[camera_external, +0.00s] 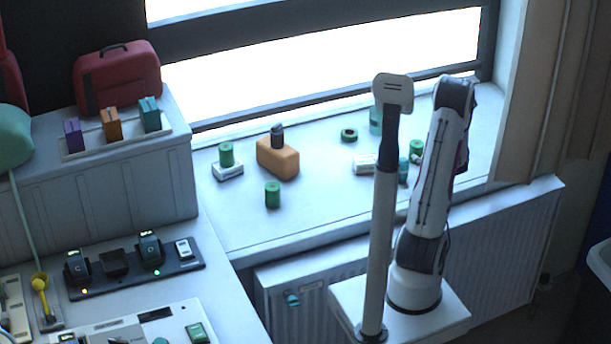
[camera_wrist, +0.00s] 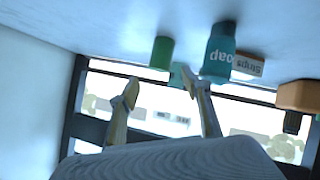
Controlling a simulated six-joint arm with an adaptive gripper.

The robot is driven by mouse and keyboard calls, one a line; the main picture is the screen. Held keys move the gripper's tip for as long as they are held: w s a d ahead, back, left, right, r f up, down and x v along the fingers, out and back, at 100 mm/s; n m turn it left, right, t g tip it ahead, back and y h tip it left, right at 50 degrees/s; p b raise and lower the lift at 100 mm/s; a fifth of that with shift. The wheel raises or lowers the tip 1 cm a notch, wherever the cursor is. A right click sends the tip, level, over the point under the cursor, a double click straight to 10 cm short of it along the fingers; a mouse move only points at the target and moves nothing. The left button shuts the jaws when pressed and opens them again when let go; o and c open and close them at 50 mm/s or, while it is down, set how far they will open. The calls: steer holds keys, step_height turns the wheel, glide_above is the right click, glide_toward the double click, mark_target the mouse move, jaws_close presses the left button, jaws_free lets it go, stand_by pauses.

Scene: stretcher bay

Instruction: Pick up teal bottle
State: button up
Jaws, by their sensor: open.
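A teal bottle (camera_wrist: 218,50) with white lettering hangs upside down in the tilted wrist view, standing on the sill. In the external view the teal bottle (camera_external: 403,172) is partly hidden beside the pole. My gripper (camera_wrist: 160,76) is open and empty. In the external view the gripper is hidden.
A green cylinder (camera_wrist: 161,53) and a "Strips" box (camera_wrist: 248,66) flank the bottle. Another teal item (camera_external: 376,121) stands behind, near the window. An orange block (camera_external: 278,158) with a dark item on it sits left.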

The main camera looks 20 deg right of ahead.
mark_target(407, 169)
steer(key=f, duration=0.1)
steer(key=s+d+f+t, duration=0.1)
steer(key=shift+d+f+y, duration=0.2)
steer(key=shift+f+y, duration=0.1)
steer(key=shift+y, duration=0.1)
steer(key=shift+s+f, duration=0.1)
steer(key=shift+f, duration=0.2)
steer(key=shift+s+f+t, duration=0.1)
steer(key=shift+f+t, duration=0.15)
steer(key=shift+t, duration=0.15)
steer(key=shift+s+a+f+m+t+y, duration=0.3)
steer(key=shift+s+a+t+y, duration=0.1)
steer(key=shift+t+y, duration=0.2)
steer(key=shift+s+a+f+t+y, duration=0.15)
steer(key=shift+s+a+t+y, duration=0.2)
steer(key=shift+a+t, duration=0.15)
steer(key=shift+s+a+n+t+y, duration=0.15)
steer(key=shift+s+a+t+y, duration=0.25)
steer(key=shift+a+y, duration=0.45)
steer(key=shift+s+a+n+t+y, duration=0.2)
steer(key=shift+s+a+y, duration=0.4)
steer(key=shift+a, duration=0.45)
steer(key=shift+s+a+n+t+y, duration=0.15)
steer(key=shift+s+a+t+y, duration=0.25)
steer(key=shift+a+y, duration=0.5)
steer(key=shift+w+a, duration=0.1)
steer(key=shift+w, duration=0.05)
steer(key=shift+x, duration=1.1)
